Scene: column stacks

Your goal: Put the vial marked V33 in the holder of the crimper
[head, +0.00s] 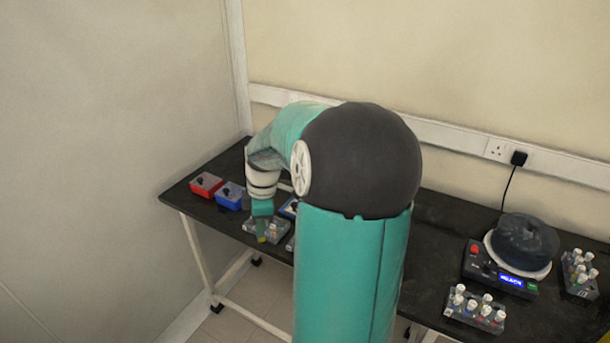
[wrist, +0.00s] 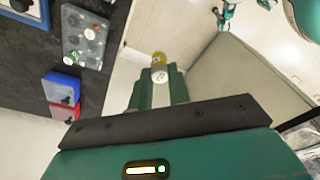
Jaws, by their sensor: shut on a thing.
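My gripper (head: 262,226) is over the front edge of the bench at the left in the head view. In the wrist view, my gripper (wrist: 159,88) is shut on a vial (wrist: 158,61) with a white cap and a yellow part, held between the green fingertips. The mark on its cap is too small to read. Which device is the crimper I cannot tell. A red box (head: 206,184) and a blue box (head: 229,195), each with a black knob, stand left of my gripper.
A clear grey rack (wrist: 72,40) with a few vials lies beside the held vial in the wrist view. At the right of the bench (head: 440,240) stand a round dark device (head: 525,243) with a lit display and two vial racks (head: 475,313). My arm hides the bench's middle.

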